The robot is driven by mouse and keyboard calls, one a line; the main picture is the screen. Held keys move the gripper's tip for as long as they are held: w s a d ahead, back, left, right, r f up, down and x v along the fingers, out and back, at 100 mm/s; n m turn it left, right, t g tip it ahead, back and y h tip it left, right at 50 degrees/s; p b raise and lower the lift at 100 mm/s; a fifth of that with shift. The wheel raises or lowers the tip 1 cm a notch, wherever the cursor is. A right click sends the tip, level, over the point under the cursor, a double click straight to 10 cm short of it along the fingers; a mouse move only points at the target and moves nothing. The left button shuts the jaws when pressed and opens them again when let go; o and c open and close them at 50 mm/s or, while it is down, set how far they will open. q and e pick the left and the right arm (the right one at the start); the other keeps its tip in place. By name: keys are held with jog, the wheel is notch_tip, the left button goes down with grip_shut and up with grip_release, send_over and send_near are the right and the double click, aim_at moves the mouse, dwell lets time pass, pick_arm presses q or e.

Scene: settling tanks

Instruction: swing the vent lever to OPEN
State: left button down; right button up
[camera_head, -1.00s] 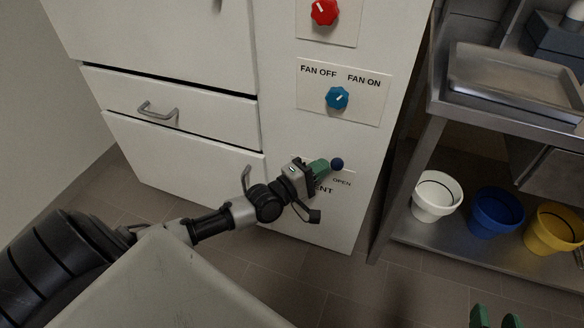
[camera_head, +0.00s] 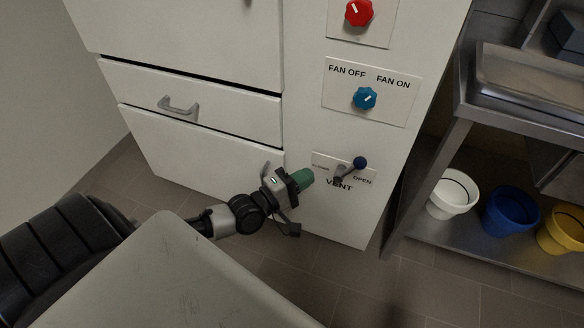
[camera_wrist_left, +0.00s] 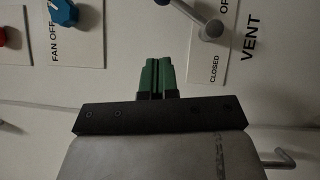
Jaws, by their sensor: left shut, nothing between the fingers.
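My right gripper is out of view.
Above the vent plate are a blue fan knob (camera_head: 365,98) and a red knob (camera_head: 358,12). Drawers with a bar handle (camera_head: 178,106) are at left. A metal rack (camera_head: 469,115) with white, blue and yellow buckets stands at right.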

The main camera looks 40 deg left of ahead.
pick_arm(q)
jog(key=shift+v, duration=1.65)
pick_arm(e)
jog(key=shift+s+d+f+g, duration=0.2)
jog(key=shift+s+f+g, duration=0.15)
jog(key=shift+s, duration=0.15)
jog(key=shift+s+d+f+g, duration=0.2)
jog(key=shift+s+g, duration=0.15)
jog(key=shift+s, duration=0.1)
pick_arm(q)
jog(key=shift+r, duration=0.1)
